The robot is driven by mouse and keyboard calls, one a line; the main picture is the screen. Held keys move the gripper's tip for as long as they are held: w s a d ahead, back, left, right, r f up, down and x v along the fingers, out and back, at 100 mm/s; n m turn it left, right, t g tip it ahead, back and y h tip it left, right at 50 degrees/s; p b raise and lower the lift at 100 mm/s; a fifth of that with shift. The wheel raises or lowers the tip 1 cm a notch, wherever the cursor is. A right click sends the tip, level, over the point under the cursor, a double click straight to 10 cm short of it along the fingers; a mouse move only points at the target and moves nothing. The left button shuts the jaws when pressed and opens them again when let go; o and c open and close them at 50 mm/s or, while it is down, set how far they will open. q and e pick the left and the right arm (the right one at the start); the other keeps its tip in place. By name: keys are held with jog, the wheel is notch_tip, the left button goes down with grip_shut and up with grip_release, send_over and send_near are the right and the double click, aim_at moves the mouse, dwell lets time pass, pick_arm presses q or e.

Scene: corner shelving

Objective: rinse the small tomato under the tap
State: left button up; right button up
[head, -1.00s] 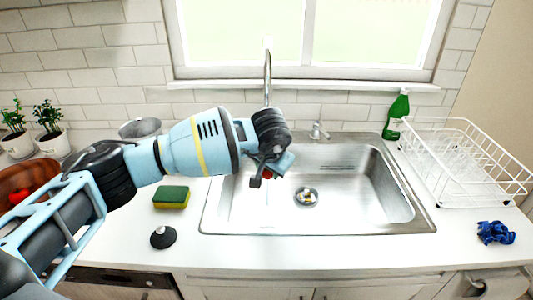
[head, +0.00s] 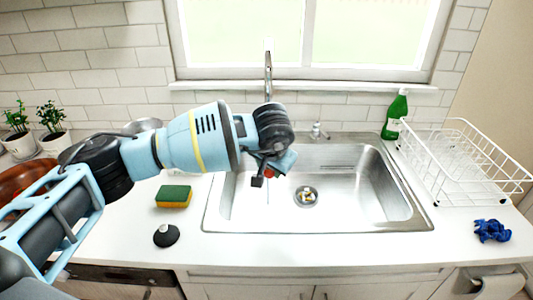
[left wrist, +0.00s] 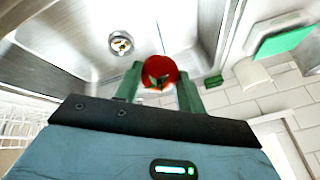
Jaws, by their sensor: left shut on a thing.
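The small red tomato (left wrist: 158,72) sits between the two green fingers of my left gripper (left wrist: 158,84) in the left wrist view. My left gripper (head: 268,178) is shut on it and holds it over the left part of the steel sink (head: 365,200). In the head view only a bit of the tomato (head: 269,173) shows, the rest hidden by the gripper. The tap (head: 268,76) rises behind my left wrist, which hides its lower part. I cannot make out any running water. My right gripper is out of view.
A yellow and green sponge (head: 173,197) and a black stopper (head: 167,236) lie left of the sink. A white dish rack (head: 470,165), green bottle (head: 396,115) and blue cloth (head: 492,231) are on the right. A brown bowl (head: 14,182) is at far left.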

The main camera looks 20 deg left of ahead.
pick_arm(q)
jog(key=shift+s+d+r, duration=0.2)
jog(key=shift+s+r, duration=0.25)
jog(key=shift+s, duration=0.15)
jog(key=shift+s+d+r, duration=0.2)
jog(key=shift+s+r, duration=0.2)
jog(key=shift+s, duration=0.2)
